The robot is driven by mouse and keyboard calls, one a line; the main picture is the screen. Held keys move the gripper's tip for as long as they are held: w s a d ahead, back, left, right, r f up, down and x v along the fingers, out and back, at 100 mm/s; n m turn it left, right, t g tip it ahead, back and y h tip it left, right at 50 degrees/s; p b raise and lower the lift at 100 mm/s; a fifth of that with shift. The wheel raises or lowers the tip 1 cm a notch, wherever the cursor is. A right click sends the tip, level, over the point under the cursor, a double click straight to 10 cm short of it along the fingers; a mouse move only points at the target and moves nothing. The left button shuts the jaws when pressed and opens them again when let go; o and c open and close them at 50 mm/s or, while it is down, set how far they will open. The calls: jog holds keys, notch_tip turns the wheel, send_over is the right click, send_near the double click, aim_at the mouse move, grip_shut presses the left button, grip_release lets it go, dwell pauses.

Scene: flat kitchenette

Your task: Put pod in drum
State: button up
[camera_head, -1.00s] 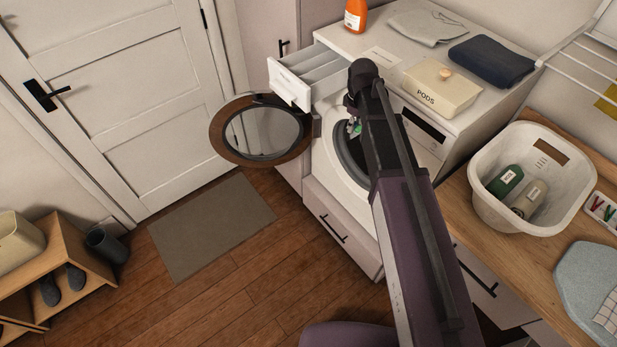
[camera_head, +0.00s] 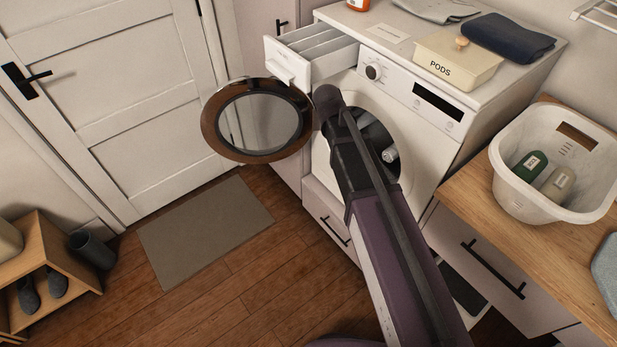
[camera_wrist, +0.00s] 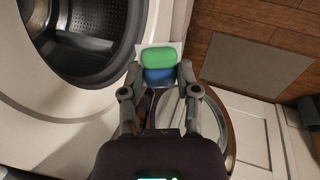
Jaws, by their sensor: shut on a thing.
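The pod (camera_wrist: 158,58), green and blue with a pale edge, is between the fingertips of my gripper (camera_wrist: 160,73) in the wrist view. My gripper is shut on it. The washing machine's drum (camera_wrist: 95,28), dark perforated metal inside a round opening, is to the upper left of the pod in that view. The pod appears outside the opening, beside its white front. In the head view my arm covers much of the drum opening (camera_head: 378,130), and the pod and fingertips are hidden.
The round door (camera_head: 258,122) stands open to the left of the machine. The detergent drawer (camera_head: 300,52) is pulled out above it. The PODS box (camera_head: 455,65) sits on top with its lid on. A white basket (camera_head: 508,190) with bottles stands on the right counter. The floor ahead is clear.

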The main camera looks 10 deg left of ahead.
jog(key=s+a+f+t+h+b, duration=0.1)
jog(key=a+f+t+h+b, duration=0.1)
jog(key=a+f+b, duration=0.2)
jog(key=s+a+f+m+t+h+b, duration=0.1)
jog(key=a+f+b, duration=0.3)
jog(key=f+b, duration=0.6)
jog(key=shift+s+a+t+h+b, duration=0.2)
jog(key=shift+s+t+h+b, duration=0.45)
jog(key=shift+b, duration=1.5)
jog(key=shift+w, duration=0.15)
jog(key=w+d+f+b, duration=0.3)
jog(key=w+d, duration=0.9)
jog(key=w, duration=0.4)
jog(key=w+d+f+b, duration=0.3)
jog(key=w+d, duration=1)
jog(key=w, duration=0.3)
jog(key=shift+f, duration=0.3)
jog(key=shift+w+d, duration=0.1)
jog(key=shift+w, duration=0.05)
jog(key=o, duration=0.8)
jog(key=shift+o, duration=0.2)
